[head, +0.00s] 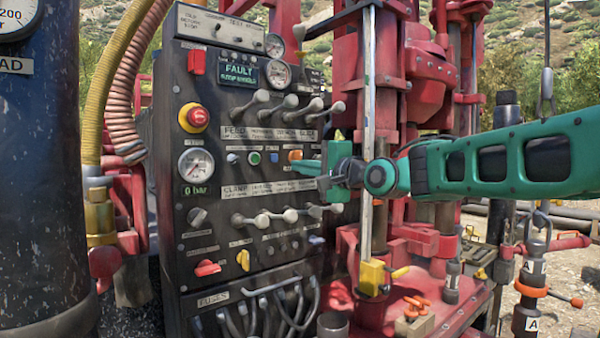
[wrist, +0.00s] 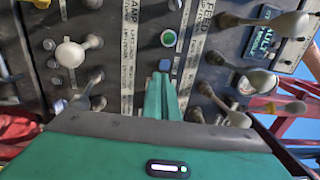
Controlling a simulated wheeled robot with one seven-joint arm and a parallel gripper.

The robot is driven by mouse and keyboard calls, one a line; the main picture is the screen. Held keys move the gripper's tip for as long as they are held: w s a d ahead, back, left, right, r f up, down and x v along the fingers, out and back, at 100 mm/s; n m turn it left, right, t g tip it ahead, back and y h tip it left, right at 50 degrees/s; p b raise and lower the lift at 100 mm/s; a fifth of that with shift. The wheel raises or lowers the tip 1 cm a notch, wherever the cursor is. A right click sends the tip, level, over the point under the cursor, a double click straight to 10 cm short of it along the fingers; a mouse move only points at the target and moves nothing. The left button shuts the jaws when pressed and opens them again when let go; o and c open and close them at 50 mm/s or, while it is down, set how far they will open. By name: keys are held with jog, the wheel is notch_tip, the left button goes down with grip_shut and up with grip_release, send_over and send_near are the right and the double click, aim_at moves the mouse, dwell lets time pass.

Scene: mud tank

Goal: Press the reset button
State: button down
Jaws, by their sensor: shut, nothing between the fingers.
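My gripper (head: 300,167) is shut and empty, pointing at the panel just right of and below the darker blue button. In the wrist view its fingertips (wrist: 162,82) lie just below the blue button (wrist: 164,65), with the green button (wrist: 168,38) beyond. Contact cannot be told.
Rows of levers stand out above (head: 290,101) and below (head: 262,217) the buttons. A red emergency-stop knob (head: 194,117) is at upper left. The display (head: 238,74) reads FAULT. A red drill rig (head: 420,70) stands right of the panel, close to my arm.

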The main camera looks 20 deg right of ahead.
aim_at(273, 159)
jog(key=x, duration=0.9)
jog(key=shift+w, duration=0.1)
jog(key=shift+w, duration=0.1)
jog(key=shift+w+a, duration=0.15)
jog(key=shift+w, duration=0.2)
jog(key=shift+w+r, duration=0.2)
jog(key=shift+s+a+r, duration=0.1)
jog(key=shift+r, duration=0.2)
jog(key=shift+s, duration=0.1)
jog(key=shift+s+f, duration=0.15)
jog(key=shift+f, duration=0.35)
jog(key=v, duration=1.3)
jog(key=shift+s, duration=0.3)
